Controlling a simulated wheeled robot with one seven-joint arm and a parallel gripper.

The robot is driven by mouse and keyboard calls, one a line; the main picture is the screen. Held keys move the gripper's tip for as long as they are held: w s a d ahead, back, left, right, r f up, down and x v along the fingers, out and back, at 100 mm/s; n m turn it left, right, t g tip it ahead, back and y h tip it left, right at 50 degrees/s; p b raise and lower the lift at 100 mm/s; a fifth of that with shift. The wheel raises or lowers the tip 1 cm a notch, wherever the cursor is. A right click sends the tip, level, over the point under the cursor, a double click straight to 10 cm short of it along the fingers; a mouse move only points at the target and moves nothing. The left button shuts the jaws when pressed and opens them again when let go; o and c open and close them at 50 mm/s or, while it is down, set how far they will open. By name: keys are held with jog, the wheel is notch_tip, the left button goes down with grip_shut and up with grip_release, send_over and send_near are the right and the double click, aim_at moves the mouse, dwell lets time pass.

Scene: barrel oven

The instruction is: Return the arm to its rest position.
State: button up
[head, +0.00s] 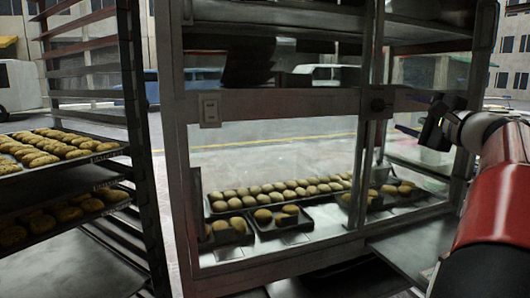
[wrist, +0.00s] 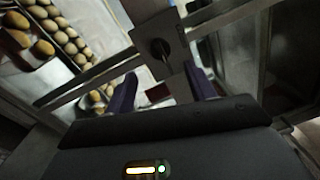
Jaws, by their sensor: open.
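My gripper (head: 413,114) is at the right of the head view, at the end of my red and grey arm, in front of the glass cabinet (head: 270,102). Its two dark purple fingers are apart with nothing held between them. In the wrist view the open gripper (wrist: 163,84) points at a dark round knob (wrist: 160,48) on a square plate. The knob also shows on the cabinet's upright (head: 378,105), just left of the fingers. It appears beyond the fingertips; I cannot tell the exact gap.
Trays of round buns (head: 280,192) sit inside the cabinet behind glass. A tall rack (head: 140,120) with trays of pastries (head: 50,150) stands at the left. A metal counter (head: 400,260) lies below my arm. Cabinet frame bars are close around my gripper.

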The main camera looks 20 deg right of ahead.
jog(key=s+a+f+n+g+y, duration=0.1)
jog(key=a+f+n+g, duration=0.2)
jog(key=a+f, duration=0.45)
jog(key=s+a+f+n+g+y, duration=0.1)
jog(key=a+f+n+g, duration=0.25)
jog(key=a, duration=0.75)
jog(key=s+a+f+n+g+y, duration=0.1)
jog(key=a+f+n+g, duration=0.1)
jog(key=a+f, duration=0.6)
jog(key=s+a+f+n+g+h, duration=0.2)
jog(key=s+a+f+n, duration=0.2)
jog(key=s+f, duration=0.4)
jog(key=s+a+f+n+g+h, duration=0.2)
jog(key=s+a+f+n+g, duration=0.1)
jog(key=s+f+n, duration=0.4)
jog(key=shift+s+a+f+p, duration=0.4)
jog(key=shift+s+a+f, duration=0.25)
jog(key=shift+s, duration=0.35)
jog(key=shift+r, duration=0.15)
